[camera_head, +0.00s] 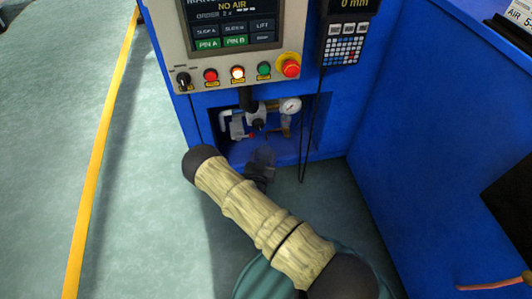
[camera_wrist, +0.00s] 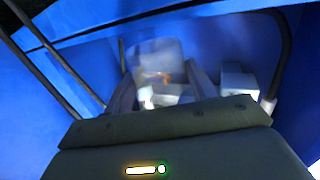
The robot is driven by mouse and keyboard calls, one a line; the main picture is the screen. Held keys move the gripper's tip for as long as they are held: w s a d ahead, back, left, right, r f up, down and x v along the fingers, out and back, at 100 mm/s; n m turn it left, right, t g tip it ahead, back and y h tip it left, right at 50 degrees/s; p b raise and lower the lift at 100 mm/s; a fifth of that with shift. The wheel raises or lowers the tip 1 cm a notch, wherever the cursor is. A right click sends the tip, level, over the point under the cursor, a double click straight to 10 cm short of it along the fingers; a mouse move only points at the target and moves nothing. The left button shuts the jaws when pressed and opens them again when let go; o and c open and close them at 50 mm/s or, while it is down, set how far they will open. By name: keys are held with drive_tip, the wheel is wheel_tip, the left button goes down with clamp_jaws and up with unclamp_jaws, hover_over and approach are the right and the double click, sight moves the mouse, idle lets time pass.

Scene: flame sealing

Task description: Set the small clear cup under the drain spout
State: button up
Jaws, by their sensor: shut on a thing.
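My gripper (camera_head: 262,160) reaches into the low recess at the foot of the blue machine, just below the air fittings. In the wrist view its two fingers (camera_wrist: 160,92) are shut on a pale, see-through shape, which I take to be the small clear cup (camera_wrist: 155,55). The cup is blurred, and I cannot make it out in the head view. The drain spout is not clearly seen; the dark fitting (camera_head: 258,125) under the air unit is close above my gripper. I cannot tell whether the cup is directly under it.
A pressure gauge (camera_head: 290,105) and pale pipe fittings (camera_head: 237,125) crowd the recess. Dark cables (camera_head: 305,150) hang at its right side. A control panel (camera_head: 235,45) with buttons is above. A blue cabinet wall (camera_head: 400,130) stands at right; open floor (camera_head: 150,130) is at left.

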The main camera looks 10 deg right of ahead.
sight(266, 150)
drive_tip(key=b+x, duration=0.1)
drive_tip(key=x, duration=0.1)
drive_tip(key=f+b+x, duration=0.1)
drive_tip(key=b+x, duration=0.1)
drive_tip(key=shift+w+d, duration=0.1)
drive_tip(key=shift+w, duration=0.15)
drive_tip(key=shift+f+b, duration=0.1)
drive_tip(key=shift+b, duration=0.35)
drive_tip(key=shift+f, duration=0.1)
drive_tip(key=o, duration=1)
drive_tip(key=shift+c, duration=0.2)
